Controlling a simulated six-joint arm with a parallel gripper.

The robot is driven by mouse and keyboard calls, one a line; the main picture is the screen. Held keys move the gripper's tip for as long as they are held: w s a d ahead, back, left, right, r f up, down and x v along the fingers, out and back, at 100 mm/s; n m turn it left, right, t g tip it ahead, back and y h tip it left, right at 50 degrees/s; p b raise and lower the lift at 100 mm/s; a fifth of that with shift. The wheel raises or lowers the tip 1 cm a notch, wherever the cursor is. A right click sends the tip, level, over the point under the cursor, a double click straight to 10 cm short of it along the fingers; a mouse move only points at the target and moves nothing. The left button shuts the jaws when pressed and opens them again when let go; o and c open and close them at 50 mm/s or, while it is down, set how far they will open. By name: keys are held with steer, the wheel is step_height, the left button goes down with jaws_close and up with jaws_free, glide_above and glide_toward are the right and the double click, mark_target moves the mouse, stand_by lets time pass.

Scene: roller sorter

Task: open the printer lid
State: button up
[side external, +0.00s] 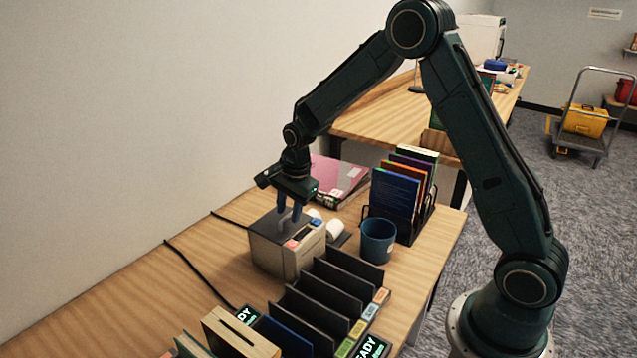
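The printer (287,252) is a small beige box on the wooden table, left of the blue cup. Its dark grey lid (264,228) lies on top and looks closed. Small red and blue parts show on the printer's top front edge. My gripper (290,212) points down right over the lid. Its two fingers show apart, with a gap between them. The fingertips are at or just above the lid; I cannot tell whether they touch it. Nothing is visibly held.
A black slotted sorter (325,290) stands in front of the printer. A blue cup (378,241) and a rack of upright folders (396,195) stand to the right. A white roll (335,230) and pink binder (338,175) are behind. Dark cables cross the table at left.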

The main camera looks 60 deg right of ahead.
jaws_close()
